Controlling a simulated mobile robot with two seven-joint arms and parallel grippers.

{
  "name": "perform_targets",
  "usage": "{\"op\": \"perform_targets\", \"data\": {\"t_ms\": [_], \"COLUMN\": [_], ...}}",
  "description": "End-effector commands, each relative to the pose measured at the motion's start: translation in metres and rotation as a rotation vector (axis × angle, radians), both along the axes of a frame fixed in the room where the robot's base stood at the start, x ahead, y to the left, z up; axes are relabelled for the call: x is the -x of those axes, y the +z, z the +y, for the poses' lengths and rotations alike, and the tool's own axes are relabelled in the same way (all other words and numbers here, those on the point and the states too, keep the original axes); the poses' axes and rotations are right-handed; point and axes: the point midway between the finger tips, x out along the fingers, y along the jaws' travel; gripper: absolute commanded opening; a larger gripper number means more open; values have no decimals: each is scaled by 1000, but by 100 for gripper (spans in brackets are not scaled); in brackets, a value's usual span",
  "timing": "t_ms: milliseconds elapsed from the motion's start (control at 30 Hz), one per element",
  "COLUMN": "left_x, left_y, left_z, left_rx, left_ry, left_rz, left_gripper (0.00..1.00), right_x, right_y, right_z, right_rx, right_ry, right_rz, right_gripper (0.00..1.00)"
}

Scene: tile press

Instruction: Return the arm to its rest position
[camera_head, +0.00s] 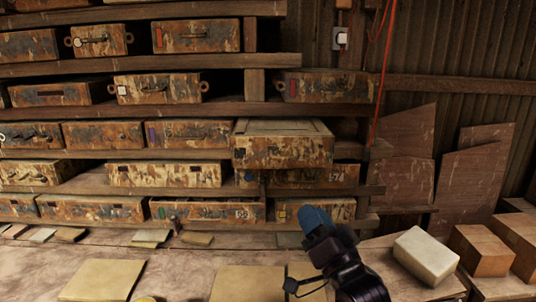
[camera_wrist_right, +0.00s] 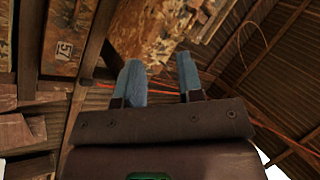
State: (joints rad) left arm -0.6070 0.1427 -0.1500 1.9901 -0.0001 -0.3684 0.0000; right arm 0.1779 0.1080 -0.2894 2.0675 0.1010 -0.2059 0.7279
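My right arm comes up from the bottom right of the head view, and its gripper (camera_head: 316,220) with blue fingertips points up and left. It is in front of the lower shelf rows, below a box that sticks out (camera_head: 282,151). In the right wrist view the two blue fingers of my right gripper (camera_wrist_right: 160,78) stand apart with nothing between them. My left gripper is in neither view.
Shelves hold several rusty mould boxes (camera_head: 195,132). Below lies a workbench (camera_head: 180,270) with tan tiles (camera_head: 103,280). A pale block (camera_head: 425,256) and wooden blocks (camera_head: 482,250) stand at the right. A red cable (camera_head: 383,75) hangs by the wall.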

Motion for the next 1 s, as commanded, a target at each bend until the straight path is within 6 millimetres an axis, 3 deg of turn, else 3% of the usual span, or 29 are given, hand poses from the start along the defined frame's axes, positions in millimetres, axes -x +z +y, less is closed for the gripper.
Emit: {"op": "perform_targets", "data": {"t_ms": [233,467,667,800,1000], "left_x": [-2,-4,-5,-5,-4], "left_y": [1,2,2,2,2], "left_z": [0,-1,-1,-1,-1], "left_rx": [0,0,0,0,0], "left_ry": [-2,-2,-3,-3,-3], "left_rz": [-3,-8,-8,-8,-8], "left_gripper": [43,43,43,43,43], "right_x": [3,37,88,132,194], "right_y": [-86,-186,-263,-310,-356], "right_z": [-41,-90,-129,-153,-177], "right_rx": [393,710,868,911,938], "right_ry": [-217,-323,-345,-345,-338], "right_rz": [77,234,400,526,669], "right_gripper": [34,34,34,34,34]}}
